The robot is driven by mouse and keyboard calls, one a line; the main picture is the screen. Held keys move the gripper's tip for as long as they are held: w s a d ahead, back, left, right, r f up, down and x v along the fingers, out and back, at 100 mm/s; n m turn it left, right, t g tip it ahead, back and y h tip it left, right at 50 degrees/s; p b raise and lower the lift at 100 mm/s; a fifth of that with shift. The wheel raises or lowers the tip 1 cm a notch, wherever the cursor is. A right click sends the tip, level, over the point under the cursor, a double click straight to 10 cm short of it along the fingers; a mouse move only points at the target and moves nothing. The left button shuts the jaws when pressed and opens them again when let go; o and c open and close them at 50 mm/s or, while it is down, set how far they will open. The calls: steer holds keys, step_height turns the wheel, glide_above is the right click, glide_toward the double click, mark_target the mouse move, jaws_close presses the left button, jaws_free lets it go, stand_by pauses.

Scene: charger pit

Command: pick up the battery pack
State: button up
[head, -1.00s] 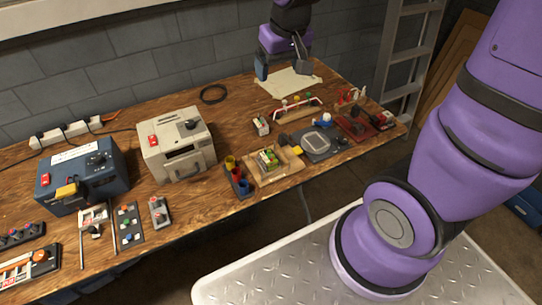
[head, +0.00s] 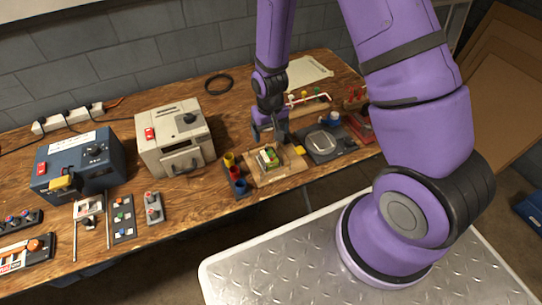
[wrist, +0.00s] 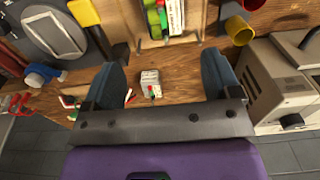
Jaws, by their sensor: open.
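The battery pack appears to be the block of green cells with a white label (head: 268,158), lying in a shallow wooden tray (head: 291,172) near the bench's front edge. It also shows in the wrist view (wrist: 158,18), at the top edge and partly cut off, beyond my fingertips. My gripper (head: 270,133) is open and empty, pointing down just behind the tray. In the wrist view my gripper's fingers (wrist: 167,58) stand apart, with a small pale block with red and green spots (wrist: 150,84) below, between them. The head view hides that block behind my gripper.
A dark plate device (head: 324,143) and a yellow block (head: 299,149) lie to the right. Red-and-white handled parts (head: 308,100) stand behind.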

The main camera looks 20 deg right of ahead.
glide_above(269, 154)
steer(key=f, duration=0.6)
steer(key=shift+w+d, duration=0.1)
steer(key=shift+d, duration=0.1)
steer(key=shift+s+a+f, duration=0.1)
steer(key=shift+a+f, duration=0.05)
steer(key=shift+f, duration=1.15)
steer(key=shift+s+a+f, duration=0.1)
steer(key=shift+f, duration=1.2)
steer(key=c, duration=1.3)
steer(key=shift+o, duration=0.2)
steer(key=shift+r, duration=0.1)
